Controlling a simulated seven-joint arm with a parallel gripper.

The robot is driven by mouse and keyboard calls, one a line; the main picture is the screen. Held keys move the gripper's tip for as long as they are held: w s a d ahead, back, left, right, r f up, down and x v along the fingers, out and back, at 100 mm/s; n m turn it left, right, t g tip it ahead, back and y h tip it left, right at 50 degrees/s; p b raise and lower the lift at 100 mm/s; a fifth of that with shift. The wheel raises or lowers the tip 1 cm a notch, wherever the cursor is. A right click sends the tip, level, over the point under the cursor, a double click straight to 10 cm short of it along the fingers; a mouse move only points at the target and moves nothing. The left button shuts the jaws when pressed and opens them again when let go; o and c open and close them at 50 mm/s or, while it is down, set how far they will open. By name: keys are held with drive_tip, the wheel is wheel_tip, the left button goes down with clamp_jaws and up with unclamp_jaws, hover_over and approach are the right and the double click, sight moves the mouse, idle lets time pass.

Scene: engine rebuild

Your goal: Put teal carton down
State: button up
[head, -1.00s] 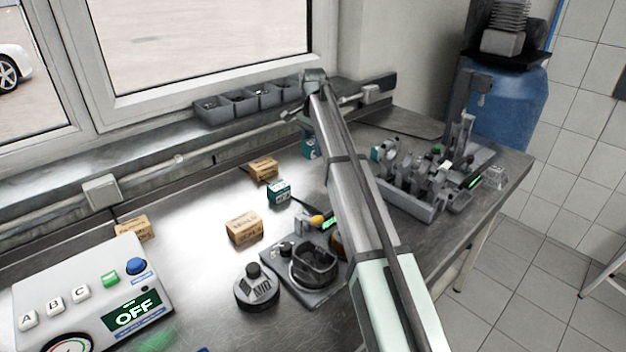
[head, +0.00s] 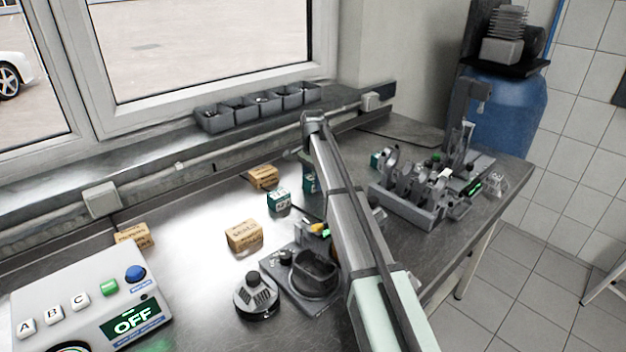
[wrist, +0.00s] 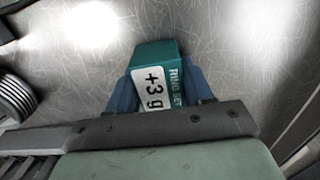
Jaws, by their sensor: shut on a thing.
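My gripper (wrist: 157,85) is shut on a teal carton (wrist: 155,53), with a blue finger on each side in the wrist view. Its white label reads "+3 g", beside "RING SET". In the head view the held carton (head: 309,183) shows just left of my arm, which hides part of it and the fingers. It is low over the bench or on it; I cannot tell whether it touches. Another teal carton (head: 279,200) stands on the bench to its left.
Brown cartons (head: 244,236) stand on the bench to the left, near a control box (head: 92,305) reading OFF. A dark fixture (head: 312,278) and a round part (head: 257,297) are in front. A grey rack of parts (head: 408,205) is to the right. A ribbed part (wrist: 14,97) shows in the wrist view.

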sight(313, 175)
drive_tip(key=shift+f, duration=0.1)
drive_tip(key=o, duration=1)
drive_tip(key=shift+o, duration=0.2)
wheel_tip(313, 175, up, 12)
